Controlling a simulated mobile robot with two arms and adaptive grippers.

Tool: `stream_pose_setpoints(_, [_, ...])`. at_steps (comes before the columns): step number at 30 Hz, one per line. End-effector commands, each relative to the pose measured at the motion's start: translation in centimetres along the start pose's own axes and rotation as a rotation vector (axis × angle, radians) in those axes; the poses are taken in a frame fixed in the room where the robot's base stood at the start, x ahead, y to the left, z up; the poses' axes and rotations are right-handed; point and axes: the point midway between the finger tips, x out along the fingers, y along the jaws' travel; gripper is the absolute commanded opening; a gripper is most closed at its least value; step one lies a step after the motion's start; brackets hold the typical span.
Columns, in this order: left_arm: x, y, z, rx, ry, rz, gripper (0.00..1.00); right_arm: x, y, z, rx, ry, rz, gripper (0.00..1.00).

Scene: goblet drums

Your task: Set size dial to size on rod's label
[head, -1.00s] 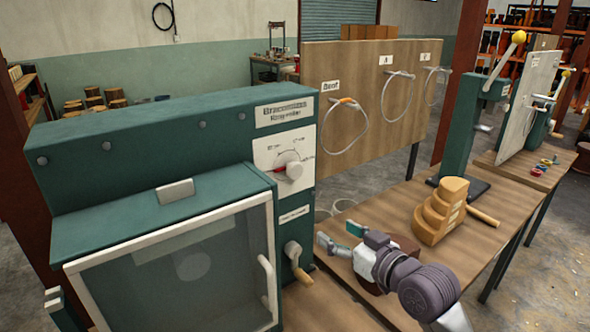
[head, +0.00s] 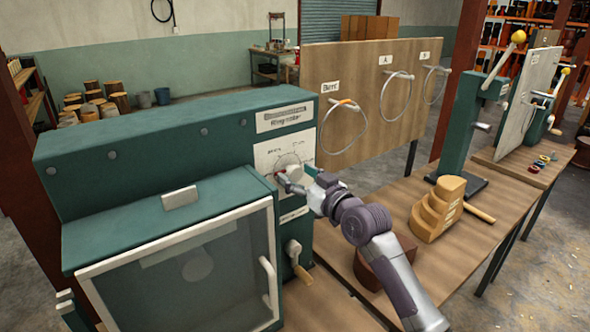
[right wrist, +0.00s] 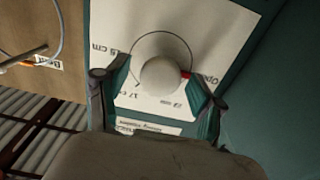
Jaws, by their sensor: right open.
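The size dial is a pale round knob (head: 293,172) on a white plate on the green machine. It also shows in the right wrist view (right wrist: 160,77), where its red mark points right, near a word like "Open". Size marks in cm surround it, partly blurred. My right gripper (head: 287,181) is at the dial. In the right wrist view its open fingers (right wrist: 158,84) stand on either side of the knob; contact is unclear. I see no readable size on any rod.
The green machine (head: 180,132) has a glazed door with a white handle (head: 268,283) and a small crank (head: 297,258) below the dial. A stepped wooden block (head: 437,210) and a green lever press (head: 461,135) stand on the bench to the right.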

Motion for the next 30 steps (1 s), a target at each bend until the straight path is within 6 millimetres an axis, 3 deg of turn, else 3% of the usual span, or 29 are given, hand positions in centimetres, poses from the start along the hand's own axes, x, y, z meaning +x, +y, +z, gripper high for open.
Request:
stream_pose_setpoints(6, [-0.28,0.01,0.02,0.001,-0.001,0.000,0.40,1.18,-0.04,0.02,0.000,-0.001,0.000,0.68])
stream_pose_setpoints(14, [-0.26,0.02,0.04,0.001,-0.001,0.000,0.40,1.22,-0.05,0.03,0.000,0.000,0.000,0.68])
stream_pose_setpoints(24, [-0.26,0.02,0.06,0.001,-0.001,0.000,0.40,1.20,-0.03,0.05,0.000,-0.001,0.000,0.11])
stream_pose_setpoints(30, [-0.32,0.01,0.05,0.000,-0.001,0.000,0.40,1.19,-0.03,0.03,0.009,-0.001,0.000,0.07])
